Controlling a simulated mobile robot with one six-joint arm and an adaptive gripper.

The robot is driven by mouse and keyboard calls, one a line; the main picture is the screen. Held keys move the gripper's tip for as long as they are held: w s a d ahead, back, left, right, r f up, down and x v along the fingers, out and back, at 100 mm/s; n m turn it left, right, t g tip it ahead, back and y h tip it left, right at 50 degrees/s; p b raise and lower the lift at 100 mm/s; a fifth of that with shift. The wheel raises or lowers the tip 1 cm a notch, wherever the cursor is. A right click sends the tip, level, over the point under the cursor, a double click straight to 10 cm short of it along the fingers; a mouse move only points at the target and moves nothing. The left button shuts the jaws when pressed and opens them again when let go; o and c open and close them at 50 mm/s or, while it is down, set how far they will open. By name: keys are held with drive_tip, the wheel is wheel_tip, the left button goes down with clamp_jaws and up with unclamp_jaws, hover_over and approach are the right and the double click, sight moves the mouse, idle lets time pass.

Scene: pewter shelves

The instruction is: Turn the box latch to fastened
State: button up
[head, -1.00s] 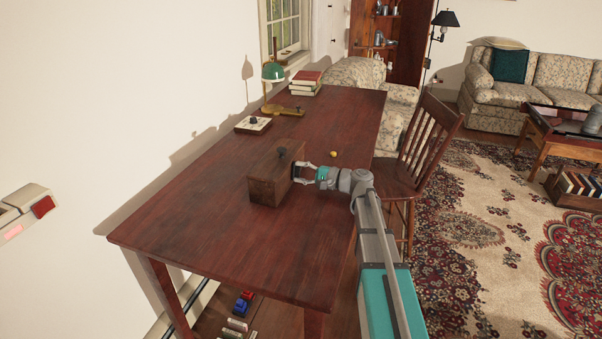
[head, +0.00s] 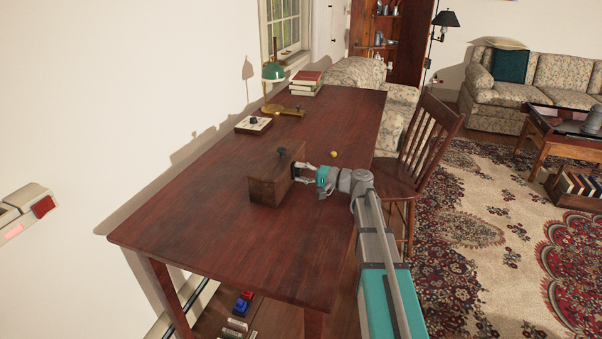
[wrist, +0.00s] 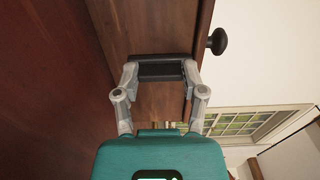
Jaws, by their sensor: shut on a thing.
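The wooden box (head: 266,189) stands upright on the desk, with a black knob (head: 282,152) on top. The knob also shows at the right in the wrist view (wrist: 217,41). My gripper (head: 297,172) is at the box's right end. In the wrist view my gripper (wrist: 160,71) is shut on the dark latch (wrist: 160,70) against the box's wooden face (wrist: 150,28). The latch lies crosswise between the fingertips, which hide its ends. Its exact setting cannot be told.
The desk (head: 200,205) is clear in front of the box. A small yellow ball (head: 334,154) lies behind my gripper. A white plate with a dial (head: 253,124), a green lamp (head: 273,72) and books (head: 305,83) stand farther back. A chair (head: 420,150) is at the right.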

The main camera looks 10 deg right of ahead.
drive_tip(key=o, duration=1.2)
drive_tip(key=shift+c, duration=0.2)
drive_tip(key=shift+v, duration=5.95)
